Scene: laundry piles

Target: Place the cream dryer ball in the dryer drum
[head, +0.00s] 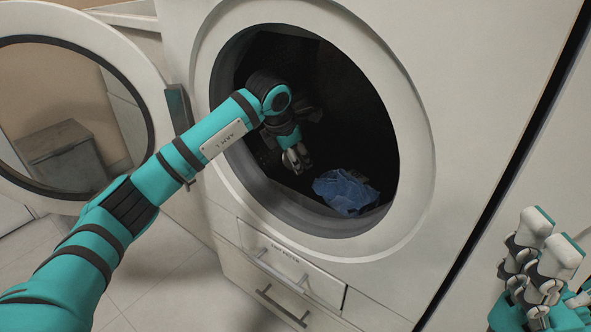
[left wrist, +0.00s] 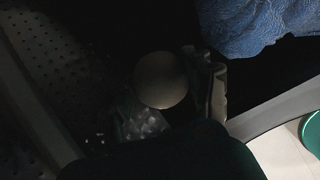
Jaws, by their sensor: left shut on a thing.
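The cream dryer ball (left wrist: 160,80) sits between the fingers of my left gripper (left wrist: 168,104) in the left wrist view, dim in the shadow. My left gripper (head: 294,156) is inside the dark dryer drum (head: 345,105) in the head view, shut on the ball, with its fingers pointing down and into the drum. The ball cannot be made out in the head view. My right gripper (head: 545,250) is outside the dryer at the lower right, cut by the picture edge; I cannot tell how far its fingers are apart.
A crumpled blue cloth (head: 345,191) lies on the drum floor, just right of and below my left gripper; it also shows in the left wrist view (left wrist: 255,25). The round dryer door (head: 158,105) stands open at the left. The drum opening's pale rim (head: 418,165) surrounds my left arm.

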